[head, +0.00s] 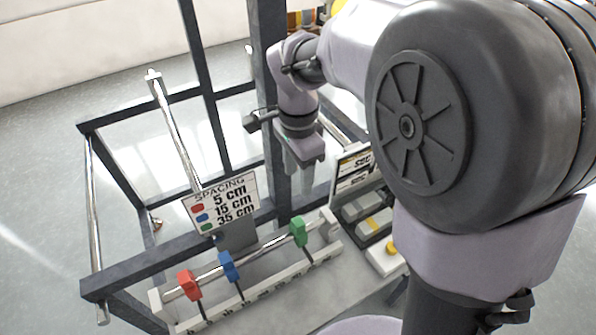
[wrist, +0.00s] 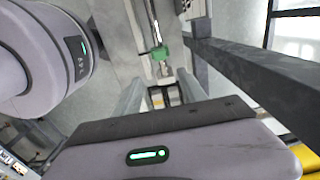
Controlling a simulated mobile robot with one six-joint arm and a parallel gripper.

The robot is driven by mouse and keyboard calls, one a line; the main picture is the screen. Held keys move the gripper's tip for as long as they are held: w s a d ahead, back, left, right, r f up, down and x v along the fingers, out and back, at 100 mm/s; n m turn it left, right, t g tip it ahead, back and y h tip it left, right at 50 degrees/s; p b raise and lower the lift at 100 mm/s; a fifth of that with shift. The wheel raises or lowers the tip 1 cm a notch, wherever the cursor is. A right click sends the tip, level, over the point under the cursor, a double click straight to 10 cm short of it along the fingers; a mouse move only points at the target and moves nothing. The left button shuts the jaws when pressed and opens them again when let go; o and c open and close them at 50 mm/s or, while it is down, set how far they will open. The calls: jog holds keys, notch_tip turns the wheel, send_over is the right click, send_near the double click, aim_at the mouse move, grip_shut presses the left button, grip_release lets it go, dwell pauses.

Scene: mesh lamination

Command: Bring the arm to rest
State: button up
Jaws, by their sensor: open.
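My gripper (head: 299,178) hangs from my raised arm with its fingers pointing down, right of centre in the head view. It is in front of a dark upright post. The wrist view shows its two grey fingers (wrist: 160,88) apart with nothing held between them. The green clamp (head: 299,232) on the rail lies below the gripper in the head view; a green piece also shows beyond the fingers in the wrist view (wrist: 161,53). My gripper appears clear of the things around it.
A dark metal frame (head: 150,258) with shiny rods stands at left. A spacing sign (head: 222,204) stands behind a marked rail carrying a red clamp (head: 187,284) and a blue clamp (head: 229,266). A panel (head: 353,172) and trays stand right of the gripper. Open floor (head: 40,200) lies far left.

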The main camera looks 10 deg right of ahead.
jog(key=s+f+n+t+y+b, duration=0.1)
jog(key=s+n+t+b, duration=0.2)
jog(key=s+n+b, duration=0.2)
jog(key=s+f+n+t+y+b, duration=0.1)
jog(key=s+n+b, duration=0.4)
jog(key=s, duration=0.7)
jog(key=shift+s+d+f+t+b, duration=0.25)
jog(key=shift+d+f+t+b, duration=0.1)
jog(key=shift+f+t, duration=0.5)
jog(key=shift+a+r, duration=0.1)
jog(key=shift+a, duration=0.05)
